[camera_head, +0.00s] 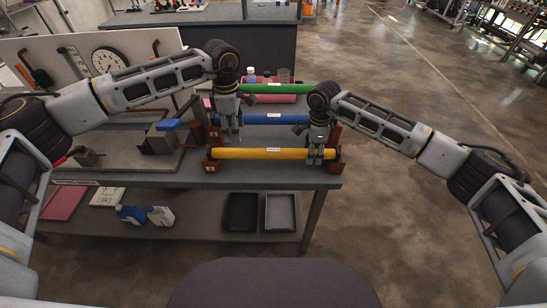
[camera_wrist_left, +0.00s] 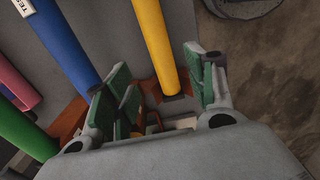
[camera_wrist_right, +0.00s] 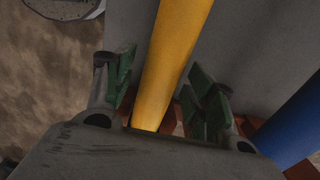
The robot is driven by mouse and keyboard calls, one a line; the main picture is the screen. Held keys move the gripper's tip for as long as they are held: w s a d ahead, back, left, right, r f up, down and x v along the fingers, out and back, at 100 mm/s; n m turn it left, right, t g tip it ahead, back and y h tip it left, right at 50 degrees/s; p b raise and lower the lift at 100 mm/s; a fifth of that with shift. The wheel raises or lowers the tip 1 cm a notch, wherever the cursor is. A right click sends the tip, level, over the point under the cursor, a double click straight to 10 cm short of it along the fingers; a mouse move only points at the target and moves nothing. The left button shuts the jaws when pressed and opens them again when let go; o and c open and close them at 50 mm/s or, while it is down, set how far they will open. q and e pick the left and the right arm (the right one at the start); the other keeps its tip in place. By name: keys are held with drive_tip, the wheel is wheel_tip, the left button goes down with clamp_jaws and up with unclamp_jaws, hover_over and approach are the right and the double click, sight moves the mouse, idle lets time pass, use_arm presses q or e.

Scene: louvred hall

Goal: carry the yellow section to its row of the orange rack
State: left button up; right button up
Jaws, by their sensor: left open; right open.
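The yellow section (camera_head: 273,154) is a long tube with a white label, lying level along the front of the table. Its ends rest at orange-brown supports, one at the left (camera_head: 211,166) and one at the right (camera_head: 337,162). My left gripper (camera_head: 232,137) is open above its left part; in the left wrist view the yellow section (camera_wrist_left: 157,45) passes between the spread green-padded fingers. My right gripper (camera_head: 316,156) is open at its right part; in the right wrist view the yellow section (camera_wrist_right: 170,60) runs between its fingers. Neither gripper is closed on it.
Behind lie a blue tube (camera_head: 275,119), a pink tube (camera_head: 270,99) and a green tube (camera_head: 275,88). A clamp-like device (camera_head: 160,138) stands left on the table (camera_head: 120,172). The lower shelf holds bottles and two trays. Open floor lies to the right.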

idle(0.3)
drive_tip(key=shift+r, duration=0.15)
idle(0.3)
wheel_tip(320, 180, up, 12)
idle(0.7)
drive_tip(key=shift+f, duration=0.25)
idle(0.4)
